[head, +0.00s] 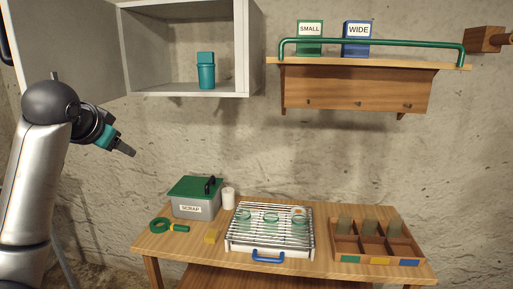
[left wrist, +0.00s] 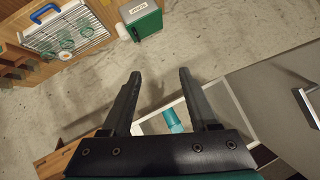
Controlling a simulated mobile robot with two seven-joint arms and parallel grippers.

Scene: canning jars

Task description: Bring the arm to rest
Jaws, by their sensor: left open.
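My left gripper (head: 128,151) is raised at the left of the head view, clear of the table and in front of the wall. In the left wrist view its two fingers (left wrist: 158,85) are apart with nothing between their tips. No object is held. My right gripper is not in either view.
The table holds a scrap bin (head: 193,208), a green ring tool (head: 160,225), a wire rack (head: 236,240) with several jars or rings, and a divided wooden box (head: 345,245). An open wall cabinet (head: 180,12) holds a teal container (head: 206,75). A railed shelf (head: 350,88) carries SMALL and WIDE boxes.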

